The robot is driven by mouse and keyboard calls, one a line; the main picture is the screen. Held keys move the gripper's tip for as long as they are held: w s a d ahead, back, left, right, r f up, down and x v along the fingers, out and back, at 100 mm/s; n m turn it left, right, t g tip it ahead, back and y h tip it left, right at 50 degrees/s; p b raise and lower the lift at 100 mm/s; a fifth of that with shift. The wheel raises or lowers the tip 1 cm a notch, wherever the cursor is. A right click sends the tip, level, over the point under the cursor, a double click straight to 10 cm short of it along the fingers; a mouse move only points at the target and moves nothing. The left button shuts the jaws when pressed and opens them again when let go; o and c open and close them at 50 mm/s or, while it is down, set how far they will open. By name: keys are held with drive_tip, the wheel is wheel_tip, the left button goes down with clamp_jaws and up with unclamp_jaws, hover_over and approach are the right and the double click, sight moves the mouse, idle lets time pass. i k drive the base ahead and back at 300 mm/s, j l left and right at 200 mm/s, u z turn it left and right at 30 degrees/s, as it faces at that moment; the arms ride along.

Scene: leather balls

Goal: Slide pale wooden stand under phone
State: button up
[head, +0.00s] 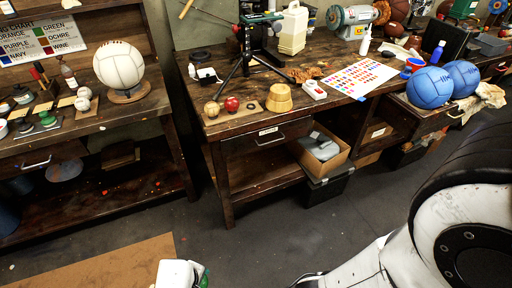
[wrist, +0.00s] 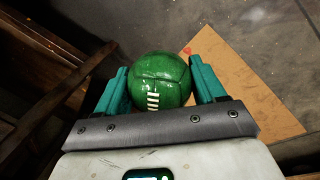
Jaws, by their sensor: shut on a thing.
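My gripper (wrist: 159,66) has its teal fingers on either side of a green leather ball (wrist: 162,84) with white stitching, and is shut on it. A pale yellow wooden block-like piece (head: 278,98), possibly the stand, sits on the middle bench, well away from my gripper.
The middle bench (head: 250,128) also holds a tripod (head: 246,62), small balls and a colour chart (head: 362,79). Blue balls (head: 430,88) sit at its right. A white ball (head: 118,65) rests on the left bench. Brown board (head: 110,265) lies on the floor; grey floor between is clear.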

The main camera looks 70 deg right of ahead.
sight(280, 97)
drive_tip(key=k+l+u, duration=0.2)
drive_tip(key=l, duration=0.2)
drive_tip(key=l+u, duration=0.15)
drive_tip(key=l, duration=0.25)
drive_tip(key=k+l+u, duration=0.2)
drive_tip(key=l, duration=0.2)
drive_tip(key=k+l+u, duration=0.15)
drive_tip(key=l, duration=0.2)
